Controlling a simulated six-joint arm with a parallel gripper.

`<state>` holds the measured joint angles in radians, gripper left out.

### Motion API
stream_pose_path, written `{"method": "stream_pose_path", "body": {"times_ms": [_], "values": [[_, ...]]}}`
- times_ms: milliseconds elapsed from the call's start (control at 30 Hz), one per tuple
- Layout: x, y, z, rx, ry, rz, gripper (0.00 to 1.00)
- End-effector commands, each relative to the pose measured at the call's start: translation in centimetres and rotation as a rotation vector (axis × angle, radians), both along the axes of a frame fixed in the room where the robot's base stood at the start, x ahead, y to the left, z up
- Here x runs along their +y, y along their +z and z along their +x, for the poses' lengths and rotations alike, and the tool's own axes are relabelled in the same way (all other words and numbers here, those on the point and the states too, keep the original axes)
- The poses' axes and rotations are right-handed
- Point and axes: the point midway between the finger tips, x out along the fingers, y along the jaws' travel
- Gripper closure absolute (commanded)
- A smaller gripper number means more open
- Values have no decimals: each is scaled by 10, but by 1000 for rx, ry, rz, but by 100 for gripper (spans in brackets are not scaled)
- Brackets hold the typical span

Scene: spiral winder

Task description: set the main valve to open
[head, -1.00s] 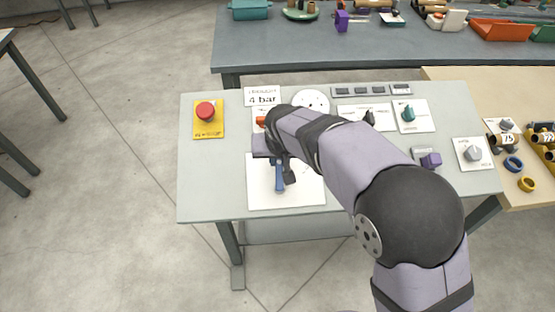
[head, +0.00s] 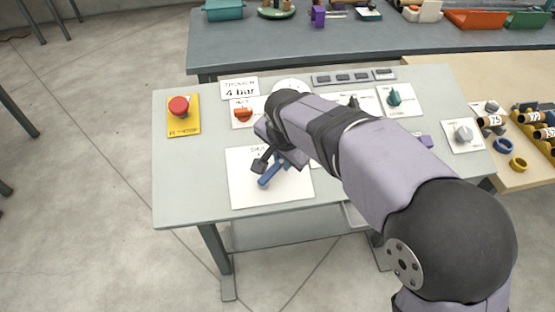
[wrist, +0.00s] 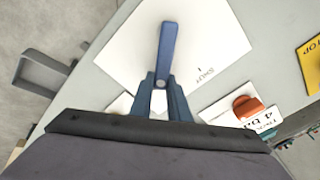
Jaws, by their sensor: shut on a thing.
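The main valve's blue lever (head: 270,177) lies over a white plate (head: 242,192) at the front of the grey panel table. The lever points forward and left, at a slant to the plate. My gripper (head: 274,160) comes down over the lever and is shut on it. In the wrist view the lever (wrist: 168,48) sticks out beyond my two blue-grey fingertips (wrist: 161,84). A "SHUT" mark is on the plate (wrist: 120,50). My arm and gripper hide the valve body and the right part of the plate.
A red stop button (head: 179,106) on a yellow plate stands at the back left. A green knob (head: 394,98) and grey knob (head: 463,134) stand right. The table's front left is clear.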

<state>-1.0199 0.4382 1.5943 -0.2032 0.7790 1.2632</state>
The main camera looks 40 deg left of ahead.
Motion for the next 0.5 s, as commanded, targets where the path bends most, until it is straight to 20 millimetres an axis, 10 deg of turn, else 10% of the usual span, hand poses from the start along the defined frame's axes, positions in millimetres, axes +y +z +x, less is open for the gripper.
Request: {"method": "stream_pose_path", "body": {"times_ms": [500], "values": [[-11, -2, -1, 35, -156, 37, 100]]}}
